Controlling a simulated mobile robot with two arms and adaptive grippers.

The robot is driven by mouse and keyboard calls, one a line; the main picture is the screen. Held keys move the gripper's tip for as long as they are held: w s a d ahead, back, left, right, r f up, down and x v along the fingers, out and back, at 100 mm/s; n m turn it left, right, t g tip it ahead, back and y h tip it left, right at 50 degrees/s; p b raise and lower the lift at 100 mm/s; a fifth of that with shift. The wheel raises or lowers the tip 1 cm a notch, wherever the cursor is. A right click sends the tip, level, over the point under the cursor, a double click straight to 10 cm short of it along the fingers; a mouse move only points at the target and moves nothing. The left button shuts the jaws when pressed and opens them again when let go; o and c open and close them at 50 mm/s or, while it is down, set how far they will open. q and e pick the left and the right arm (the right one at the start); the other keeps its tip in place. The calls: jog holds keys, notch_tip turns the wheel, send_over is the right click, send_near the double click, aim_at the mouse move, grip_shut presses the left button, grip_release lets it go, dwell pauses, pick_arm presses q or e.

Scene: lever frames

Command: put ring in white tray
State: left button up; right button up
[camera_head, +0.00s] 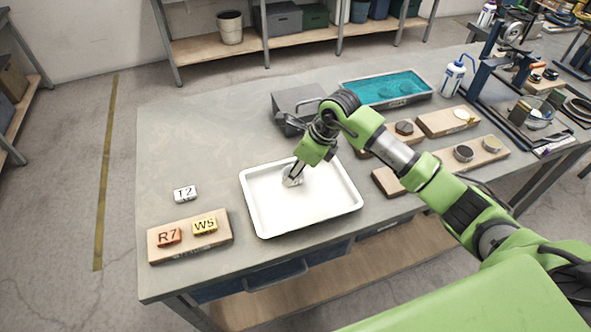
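The white tray (262,222) lies on the grey workbench, left of the bench's middle. My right arm reaches in from the right, and my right gripper (295,173) points down over the tray's back half. A small pale grey object (291,181), which looks like the ring, is at its fingertips, low over the tray floor or touching it. The fingers partly cover it, and it is too small to tell whether they are closed on it. My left gripper is not in view.
A wooden board (190,244) with orange R7 and yellow W5 blocks lies left of the tray, with a white T2 block (185,193) behind it. A grey box (291,101) and a teal-lined tray (390,88) stand behind. Wooden boards with round parts (481,152) lie right.

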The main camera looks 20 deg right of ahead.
jog(key=shift+f, duration=0.65)
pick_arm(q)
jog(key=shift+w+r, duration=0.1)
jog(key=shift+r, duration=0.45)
pick_arm(e)
jog(key=shift+f, duration=0.1)
jog(key=shift+f, duration=0.2)
jog(key=o, duration=1.3)
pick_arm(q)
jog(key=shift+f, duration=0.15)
pick_arm(e)
jog(key=shift+o, duration=0.2)
jog(key=shift+r, duration=0.1)
